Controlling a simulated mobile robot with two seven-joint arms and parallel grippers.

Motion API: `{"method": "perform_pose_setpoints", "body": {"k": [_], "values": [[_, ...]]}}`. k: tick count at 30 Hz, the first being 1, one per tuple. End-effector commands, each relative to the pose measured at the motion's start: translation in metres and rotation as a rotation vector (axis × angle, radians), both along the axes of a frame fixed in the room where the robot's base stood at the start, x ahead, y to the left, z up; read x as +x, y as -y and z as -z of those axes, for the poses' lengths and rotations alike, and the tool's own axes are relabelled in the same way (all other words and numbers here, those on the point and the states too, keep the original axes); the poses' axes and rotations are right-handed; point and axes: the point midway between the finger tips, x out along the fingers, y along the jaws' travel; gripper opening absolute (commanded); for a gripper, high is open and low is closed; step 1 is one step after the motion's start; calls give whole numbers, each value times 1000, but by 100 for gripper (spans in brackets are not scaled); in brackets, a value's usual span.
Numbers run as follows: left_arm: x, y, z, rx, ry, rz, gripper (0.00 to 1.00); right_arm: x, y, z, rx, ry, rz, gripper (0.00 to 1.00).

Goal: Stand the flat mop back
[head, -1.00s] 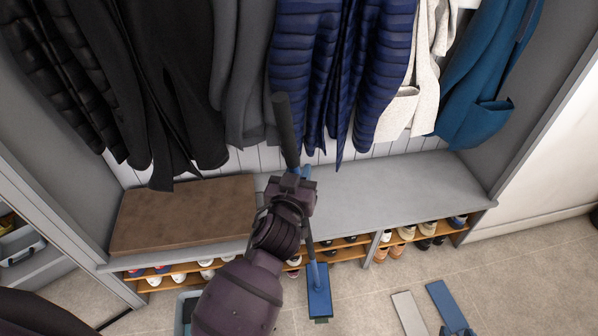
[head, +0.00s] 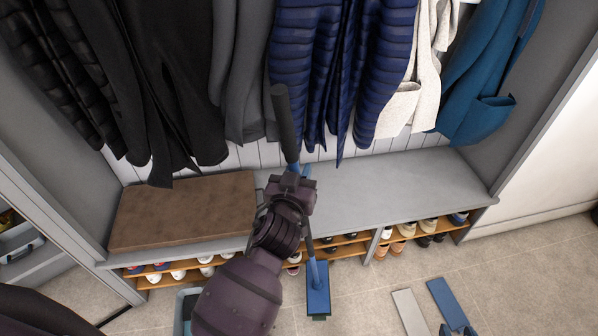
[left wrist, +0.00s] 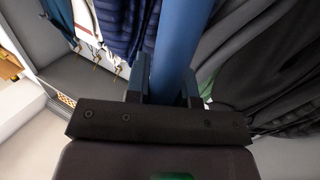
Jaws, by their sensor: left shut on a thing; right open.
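The flat mop has a blue flat head (head: 318,302) in front of the bench, low over the floor; I cannot tell if it touches. Its handle rises steeply past the bench edge to a dark grip (head: 285,125) before the coats. My left gripper (head: 301,174) is shut on the handle below the dark grip. In the left wrist view the blue handle (left wrist: 183,40) runs between the fingers. My arm hides part of the handle. My right gripper (head: 458,330) just shows at the bottom edge, open and away from the mop.
The grey bench (head: 390,190) carries a brown cushion (head: 185,212) at left. Coats, including a navy padded one (head: 345,70), hang behind the handle. Shoes fill shelves below. A grey strip (head: 410,312) and a blue strip (head: 447,300) lie on the floor at right. A bin (head: 187,305) stands left.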

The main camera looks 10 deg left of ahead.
Motion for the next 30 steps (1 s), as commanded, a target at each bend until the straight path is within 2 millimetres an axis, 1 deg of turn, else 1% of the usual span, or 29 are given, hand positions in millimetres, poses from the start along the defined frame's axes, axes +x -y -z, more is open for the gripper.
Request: {"method": "perform_pose_setpoints", "body": {"k": [1,2,3,5,6,8,12,17,20,23,30], "values": [[-3,-7,29,17,-61,-17,0,-1,0,3,0,-3,0,43],[-3,-7,29,17,-61,-17,0,-1,0,3,0,-3,0,43],[-3,-7,29,17,-60,-17,29,-2,0,3,0,-3,0,43],[-3,-7,28,16,-59,-16,38,-2,1,3,-2,-4,1,43],[-3,-6,27,15,-57,-15,44,-1,1,3,-1,-2,0,43],[-3,-5,26,14,-55,-14,52,2,0,0,-1,5,-2,43],[-3,-4,24,12,-51,-11,52,9,-2,-6,0,22,-6,43],[-4,-3,24,12,-53,-11,52,10,-2,-8,0,26,-6,43],[-9,-3,23,10,-52,-11,52,10,-2,-8,0,26,-6,43],[-19,-4,23,9,-52,-11,52,10,-2,-7,0,25,-6,43],[-56,-5,20,9,-52,-12,52,4,-1,0,0,13,-2,43]]}}
